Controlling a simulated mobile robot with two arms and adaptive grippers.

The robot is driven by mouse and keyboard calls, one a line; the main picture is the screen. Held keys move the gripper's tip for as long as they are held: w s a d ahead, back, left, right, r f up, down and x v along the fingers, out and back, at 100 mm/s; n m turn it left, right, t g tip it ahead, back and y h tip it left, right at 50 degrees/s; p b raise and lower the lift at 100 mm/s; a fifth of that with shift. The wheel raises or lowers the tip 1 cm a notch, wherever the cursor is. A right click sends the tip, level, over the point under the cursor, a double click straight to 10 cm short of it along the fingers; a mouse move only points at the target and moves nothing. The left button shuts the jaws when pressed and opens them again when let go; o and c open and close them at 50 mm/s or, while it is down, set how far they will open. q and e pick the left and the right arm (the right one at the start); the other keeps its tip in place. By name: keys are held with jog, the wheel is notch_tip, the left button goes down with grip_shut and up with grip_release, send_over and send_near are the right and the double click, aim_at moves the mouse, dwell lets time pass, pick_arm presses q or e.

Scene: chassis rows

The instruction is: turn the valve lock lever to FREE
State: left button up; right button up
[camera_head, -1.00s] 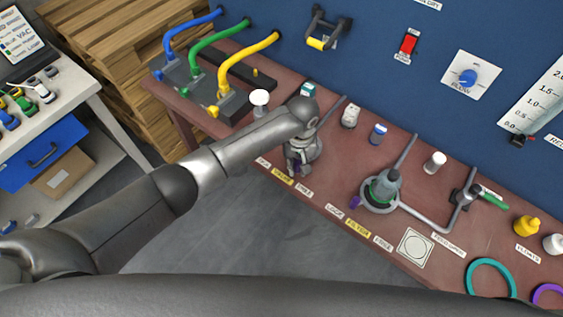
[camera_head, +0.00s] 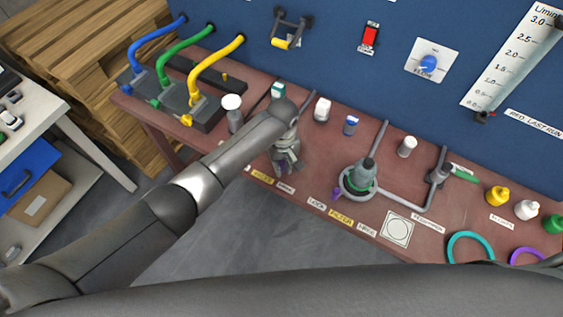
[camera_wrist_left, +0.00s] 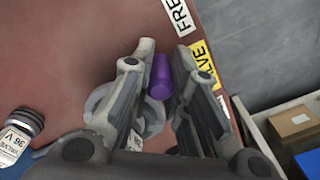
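The purple valve lock lever (camera_wrist_left: 160,77) shows in the left wrist view, between the two fingers of my left gripper (camera_wrist_left: 168,62). The fingers are apart, with a visible gap on the lever's right side; I cannot tell whether the left finger touches it. The lever's round grey base is mostly hidden behind the fingers. A white FREE label (camera_wrist_left: 179,14) and a yellow VALVE label (camera_wrist_left: 203,62) lie beside it. In the head view my left gripper (camera_head: 287,163) points down over the bench and hides most of the valve. My right gripper is not in view.
The filter fitting (camera_head: 359,178) with its own purple lever stands to the right on the red-brown bench (camera_head: 300,196). A white-capped post (camera_head: 233,112) and small bottles (camera_head: 322,109) stand near my left wrist. Coloured hoses (camera_head: 213,62) are at the back left.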

aim_at(283, 162)
pick_arm(q)
jog(key=o, duration=0.5)
jog(key=shift+s+d, duration=0.1)
jog(key=shift+s, duration=0.05)
notch_tip(283, 162, up, 12)
jog(key=shift+f, duration=0.1)
dwell(0.6)
